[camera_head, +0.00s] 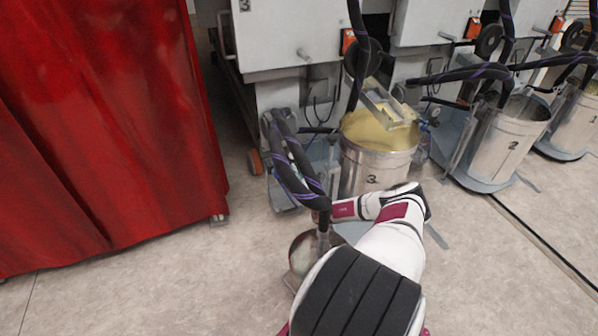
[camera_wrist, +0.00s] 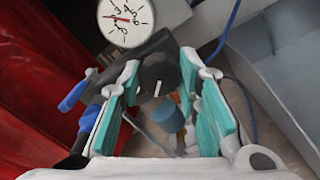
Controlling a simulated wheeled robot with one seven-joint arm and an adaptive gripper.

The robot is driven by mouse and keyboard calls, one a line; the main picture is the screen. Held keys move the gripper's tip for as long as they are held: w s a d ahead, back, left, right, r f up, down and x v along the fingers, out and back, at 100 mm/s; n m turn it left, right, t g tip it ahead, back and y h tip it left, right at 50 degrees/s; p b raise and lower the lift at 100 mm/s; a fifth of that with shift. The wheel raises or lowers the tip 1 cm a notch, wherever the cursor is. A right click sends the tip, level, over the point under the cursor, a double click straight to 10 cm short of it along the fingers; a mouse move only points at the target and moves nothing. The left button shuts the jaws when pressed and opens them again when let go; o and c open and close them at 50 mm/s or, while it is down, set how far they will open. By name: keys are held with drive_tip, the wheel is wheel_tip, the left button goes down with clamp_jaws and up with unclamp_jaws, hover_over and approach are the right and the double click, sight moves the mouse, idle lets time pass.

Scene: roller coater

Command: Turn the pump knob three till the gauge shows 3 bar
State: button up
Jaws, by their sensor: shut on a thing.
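The pump knob (camera_wrist: 158,88), dark with a white mark, sits between my fingers in the wrist view. My gripper (camera_wrist: 160,68), with teal finger pads, is shut on it. The round white gauge (camera_wrist: 126,20) shows just above and left of the knob. Its red needle points to the left of the dial; the small markings are too blurred for me to read a value.
A red curtain (camera_head: 100,130) hangs on the left. Bucket 2 (camera_head: 510,140) stands to the right, with hoses overhead. In the wrist view, a blue-handled valve (camera_wrist: 75,92) lies left of the fingers and a grey panel (camera_wrist: 275,80) lies right.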

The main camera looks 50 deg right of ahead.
drive_tip(key=m, duration=0.4)
drive_tip(key=shift+m, duration=0.3)
drive_tip(key=shift+m+b, duration=0.45)
drive_tip(key=shift+m, duration=1.35)
drive_tip(key=o, duration=1.1)
drive_tip(key=shift+d, duration=0.1)
drive_tip(key=shift+o, duration=0.2)
drive_tip(key=v, duration=1.2)
